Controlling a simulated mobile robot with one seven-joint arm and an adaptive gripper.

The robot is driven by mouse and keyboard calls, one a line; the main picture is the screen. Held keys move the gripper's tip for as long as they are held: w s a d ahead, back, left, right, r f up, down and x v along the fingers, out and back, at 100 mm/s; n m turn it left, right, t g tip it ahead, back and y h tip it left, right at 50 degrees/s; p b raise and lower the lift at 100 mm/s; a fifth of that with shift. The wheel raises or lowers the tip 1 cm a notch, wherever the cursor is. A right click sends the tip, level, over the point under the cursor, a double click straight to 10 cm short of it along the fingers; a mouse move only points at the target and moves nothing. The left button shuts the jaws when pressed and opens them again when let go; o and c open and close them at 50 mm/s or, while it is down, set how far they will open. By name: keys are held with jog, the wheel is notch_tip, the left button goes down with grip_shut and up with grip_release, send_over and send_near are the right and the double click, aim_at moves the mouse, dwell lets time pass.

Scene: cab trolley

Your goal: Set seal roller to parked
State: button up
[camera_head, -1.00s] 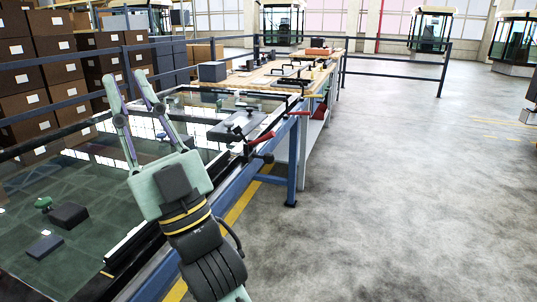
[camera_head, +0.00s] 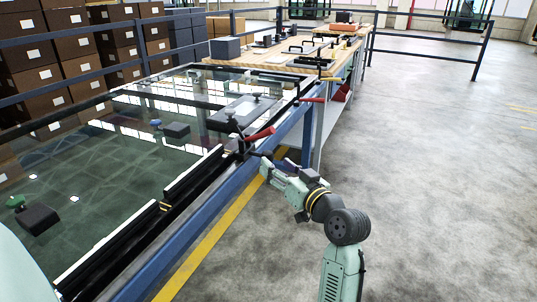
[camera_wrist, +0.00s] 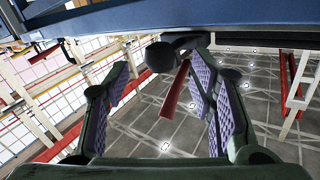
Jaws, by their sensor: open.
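My gripper (camera_head: 266,168) is at the near side rail of the trolley, beside a dark fitting (camera_head: 238,143) with a red lever (camera_head: 259,134). In the wrist view my gripper (camera_wrist: 161,80) is open, its purple pads apart. A black rounded knob (camera_wrist: 160,57) on a dark arm lies ahead between the fingertips, and a red lever (camera_wrist: 175,92) shows between the fingers. Neither is visibly clamped. I cannot tell for sure which of these parts is the seal roller. The fitting's lower part is partly hidden by my gripper.
The glass pane (camera_head: 110,170) lies on the trolley, with a green-knobbed block (camera_head: 38,219) and a blue-knobbed block (camera_head: 176,130) on it. Another red lever (camera_head: 312,100) sits farther along the blue rail (camera_head: 190,243). The floor (camera_head: 420,170) at the right is clear.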

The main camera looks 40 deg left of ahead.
aim_at(271, 160)
jog(key=x, duration=0.6)
jog(key=shift+p, duration=0.4)
jog(key=shift+c, duration=0.3)
grip_shut()
